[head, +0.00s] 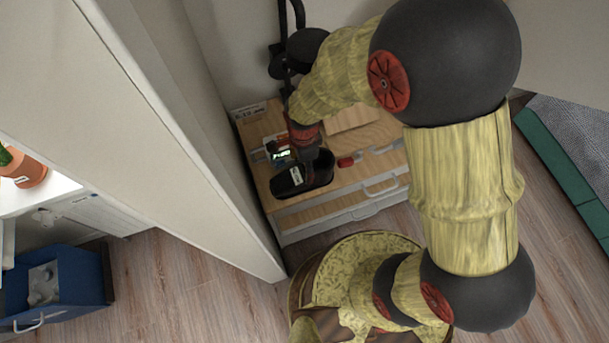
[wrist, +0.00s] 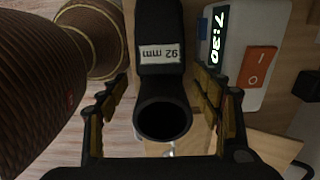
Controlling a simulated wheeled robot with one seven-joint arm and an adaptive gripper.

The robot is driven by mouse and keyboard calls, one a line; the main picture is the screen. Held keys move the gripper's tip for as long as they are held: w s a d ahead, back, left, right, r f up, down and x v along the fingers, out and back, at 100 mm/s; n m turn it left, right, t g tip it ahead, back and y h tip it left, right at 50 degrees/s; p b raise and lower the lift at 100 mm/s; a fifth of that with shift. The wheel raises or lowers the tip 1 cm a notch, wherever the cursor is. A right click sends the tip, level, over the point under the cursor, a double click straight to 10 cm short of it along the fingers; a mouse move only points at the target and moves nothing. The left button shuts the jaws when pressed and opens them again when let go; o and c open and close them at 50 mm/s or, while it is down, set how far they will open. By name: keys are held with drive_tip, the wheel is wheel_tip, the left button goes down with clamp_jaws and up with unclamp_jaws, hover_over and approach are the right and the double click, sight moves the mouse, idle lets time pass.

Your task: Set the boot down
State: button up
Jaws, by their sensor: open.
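The black boot (head: 290,182) is at the front left of the wooden top of a drawer unit (head: 340,180), seen from above in the head view. It appears to rest on the top. In the wrist view the boot (wrist: 163,25) carries a white "92 mm" label, and its round dark opening faces me. My gripper (head: 309,157) is over the boot. In the wrist view my gripper (wrist: 165,115) is open, with one finger on each side of the boot and narrow gaps beside it. The underside of the boot is hidden.
A clock reading 7:30 (wrist: 219,35) and an orange switch (wrist: 257,66) are close right of the boot. A small red object (head: 345,162) lies to its right in the head view. A tall pale panel (head: 150,120) stands left of the unit.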

sight(302, 174)
drive_tip(key=f+b, duration=0.1)
drive_tip(key=f, duration=0.2)
drive_tip(key=f+b, duration=0.1)
drive_tip(key=f, duration=0.3)
drive_tip(key=shift+w+d, duration=0.1)
drive_tip(key=shift+d, duration=0.1)
drive_tip(key=shift+c, duration=0.7)
drive_tip(key=c, duration=1.3)
